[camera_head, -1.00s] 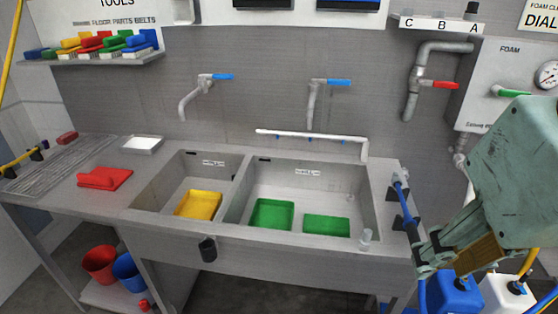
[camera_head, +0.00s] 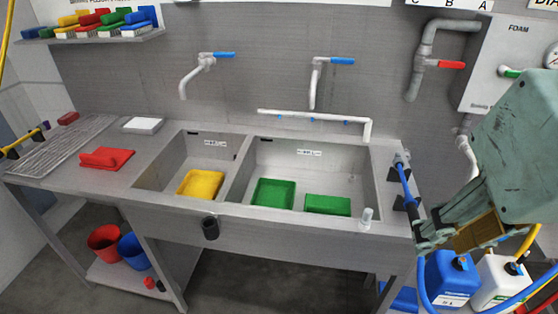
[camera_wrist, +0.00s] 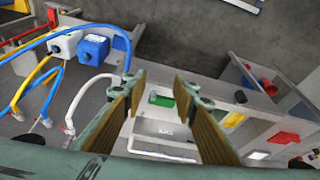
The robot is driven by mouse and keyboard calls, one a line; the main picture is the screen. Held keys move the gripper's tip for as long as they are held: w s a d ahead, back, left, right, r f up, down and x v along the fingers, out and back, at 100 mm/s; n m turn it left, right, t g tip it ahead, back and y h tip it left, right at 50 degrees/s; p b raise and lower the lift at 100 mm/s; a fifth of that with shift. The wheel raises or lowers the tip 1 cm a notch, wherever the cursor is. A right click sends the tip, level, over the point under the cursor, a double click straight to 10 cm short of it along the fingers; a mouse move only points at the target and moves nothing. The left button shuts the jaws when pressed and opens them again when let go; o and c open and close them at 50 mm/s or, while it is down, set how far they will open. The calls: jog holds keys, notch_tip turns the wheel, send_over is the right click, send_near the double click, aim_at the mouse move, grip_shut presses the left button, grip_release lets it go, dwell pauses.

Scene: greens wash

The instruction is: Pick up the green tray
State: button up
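Two green pieces lie in the right sink basin in the head view. The left one (camera_head: 273,194) looks like a shallow tray with a raised rim. The right one (camera_head: 327,205) is smaller and also rectangular; I cannot tell which is the named tray. Green also shows in the wrist view (camera_wrist: 160,100), between and beyond my fingers. My gripper (camera_wrist: 158,84) has its two fingers apart with nothing between them. In the head view it is to the right of the sink, well clear of both green pieces.
A yellow tray (camera_head: 201,183) lies in the left basin. Taps (camera_head: 318,80) and a white spray pipe (camera_head: 315,115) stand behind the basins. A clear cup (camera_head: 367,214) is on the front right rim.

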dwell(0.4)
jog(key=o, duration=2.6)
